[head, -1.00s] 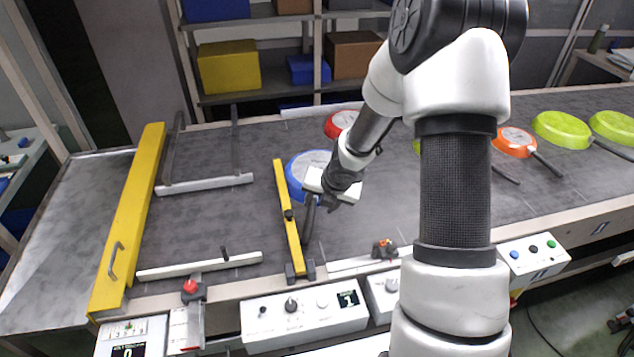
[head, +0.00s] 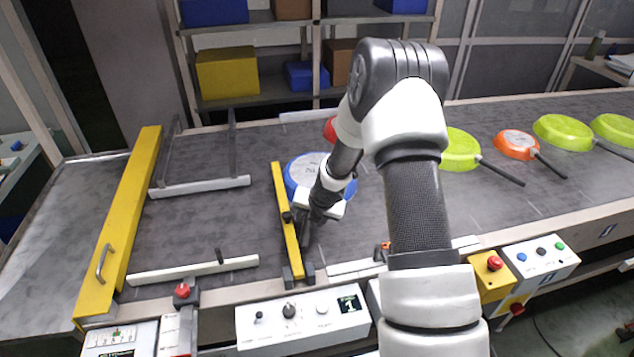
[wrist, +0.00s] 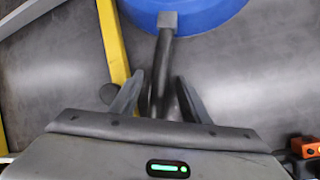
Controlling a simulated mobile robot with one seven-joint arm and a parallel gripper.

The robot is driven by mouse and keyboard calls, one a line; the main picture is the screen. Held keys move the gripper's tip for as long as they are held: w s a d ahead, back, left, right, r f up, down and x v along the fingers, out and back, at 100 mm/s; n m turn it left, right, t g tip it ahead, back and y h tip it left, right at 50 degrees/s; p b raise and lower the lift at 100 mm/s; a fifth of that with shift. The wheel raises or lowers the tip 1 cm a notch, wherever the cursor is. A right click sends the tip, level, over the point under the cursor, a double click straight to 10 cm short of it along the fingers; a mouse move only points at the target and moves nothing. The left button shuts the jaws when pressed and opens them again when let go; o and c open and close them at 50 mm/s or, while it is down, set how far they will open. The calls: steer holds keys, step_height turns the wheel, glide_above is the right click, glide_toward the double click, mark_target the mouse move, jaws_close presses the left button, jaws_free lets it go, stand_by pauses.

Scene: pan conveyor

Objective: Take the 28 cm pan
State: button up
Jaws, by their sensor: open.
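A blue pan (head: 300,172) with a pale disc lies on the conveyor beside a yellow bar; I cannot read a size on it. Its dark handle points toward the front edge and is mostly hidden by my gripper in the head view. In the wrist view the blue pan (wrist: 205,14) is at the top, with its handle (wrist: 163,62) running down between my fingers. My gripper (head: 306,232) is open over the handle. In the wrist view its fingers (wrist: 158,92) stand on either side of the handle, not closed on it.
The yellow bar (head: 284,215) stands close to the left of the handle. A red pan (head: 330,128) is behind my arm. Green (head: 460,148) and orange (head: 516,144) pans lie to the right. Control boxes (head: 303,318) line the front edge. A yellow gate (head: 125,220) is at the left.

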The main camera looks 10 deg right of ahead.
jaws_close()
stand_by(1.4)
steer(key=shift+w+r, duration=0.1)
steer(key=shift+r, duration=0.1)
